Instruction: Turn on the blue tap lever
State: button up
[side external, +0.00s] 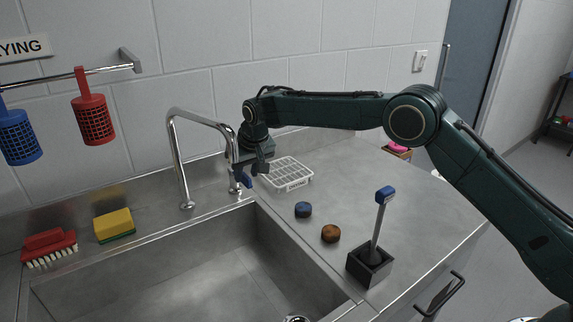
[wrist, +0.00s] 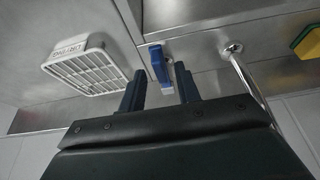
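The blue tap lever (side external: 247,181) is beside the base of the curved steel tap (side external: 175,150), at the sink's back right corner. It also shows in the wrist view (wrist: 157,62) as a short blue bar. My gripper (side external: 257,168) is close to the lever, pointing down, just right of it in the side view. In the wrist view my gripper (wrist: 161,76) has its two dark fingers apart, with the lever in the gap between their tips. I cannot tell whether a finger touches the lever. The gripper holds nothing.
A white drying rack (side external: 288,174) stands right of the gripper. Blue and brown round scrubbers (side external: 303,209) and a brush in a black holder (side external: 370,264) are on the right counter. A yellow sponge (side external: 114,225) and red brush (side external: 49,246) lie left. The sink basin is clear.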

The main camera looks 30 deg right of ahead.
jog(key=shift+w+f, duration=0.1)
jog(key=shift+f, duration=0.2)
grip_shut()
jog(key=shift+a, duration=0.1)
jog(key=shift+w+a+m+h, duration=0.1)
jog(key=shift+a+m+h, duration=0.3)
jog(key=shift+a+m, duration=0.55)
jog(key=shift+d, duration=0.2)
grip_release()
